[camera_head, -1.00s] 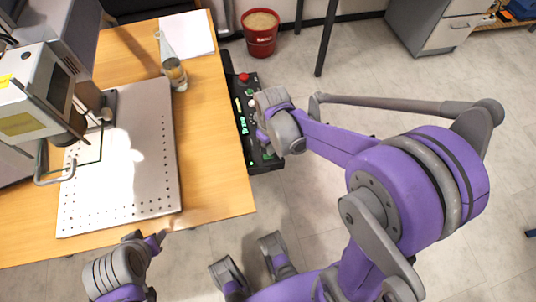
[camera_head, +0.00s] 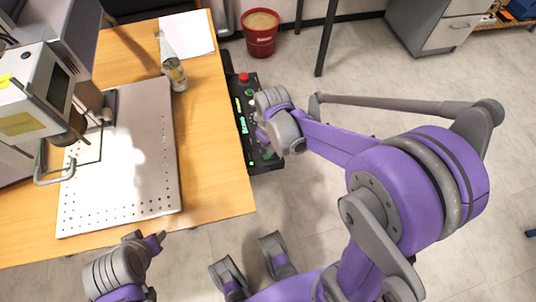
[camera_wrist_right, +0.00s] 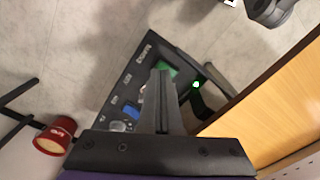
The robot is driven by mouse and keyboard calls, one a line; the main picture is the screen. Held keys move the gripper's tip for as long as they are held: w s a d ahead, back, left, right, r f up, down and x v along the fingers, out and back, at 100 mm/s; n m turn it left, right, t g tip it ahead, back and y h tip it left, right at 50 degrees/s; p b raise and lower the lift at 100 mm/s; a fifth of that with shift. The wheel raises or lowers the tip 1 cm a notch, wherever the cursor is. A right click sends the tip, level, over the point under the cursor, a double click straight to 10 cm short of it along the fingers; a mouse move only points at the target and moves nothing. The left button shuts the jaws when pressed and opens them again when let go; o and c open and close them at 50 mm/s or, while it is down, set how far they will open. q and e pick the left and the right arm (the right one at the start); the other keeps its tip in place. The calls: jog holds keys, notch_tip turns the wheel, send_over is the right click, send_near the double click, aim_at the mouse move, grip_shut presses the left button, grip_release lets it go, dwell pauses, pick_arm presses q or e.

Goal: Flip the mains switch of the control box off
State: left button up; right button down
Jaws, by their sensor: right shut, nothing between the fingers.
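The control box (camera_head: 246,100) is a dark, narrow panel beside the table's right edge, with a red button (camera_head: 244,77) and green lit markings. My right gripper (camera_wrist_right: 161,75) is shut and empty. In the wrist view its fingertips overlap a green switch (camera_wrist_right: 170,70) on the box; I cannot tell whether they touch it. This may be the mains switch, but its label is not readable. A green light (camera_wrist_right: 196,85) glows beside it, and a blue part (camera_wrist_right: 132,110) lies farther along. In the head view my right wrist hides part of the box. My left gripper (camera_head: 150,240) is near the table's front edge.
The wooden table (camera_head: 215,150) carries a perforated metal plate (camera_head: 150,190), the laser marker (camera_head: 35,90) and a glass bottle (camera_head: 172,70). Its edge is close to the box. A red bucket (camera_head: 260,38) stands on the floor behind. The floor right of the box is open.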

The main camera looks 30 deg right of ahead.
jog(key=shift+f+b, duration=0.65)
jog(key=shift+f, duration=0.25)
dwell(0.3)
jog(key=shift+r, duration=0.1)
jog(key=shift+r+p, duration=2.65)
jog(key=shift+r, duration=0.85)
jog(key=s+a+r+m+t+p, duration=0.1)
jog(key=s+r+t+p, duration=0.1)
jog(key=s+r, duration=0.3)
jog(key=s+a+r+m+t+p, duration=0.2)
jog(key=s+r+t+p, duration=0.1)
jog(key=r, duration=0.6)
jog(key=shift+s+r+p, duration=0.2)
jog(key=shift+s+p, duration=0.65)
jog(key=shift+p, duration=0.25)
jog(key=shift+a, duration=0.1)
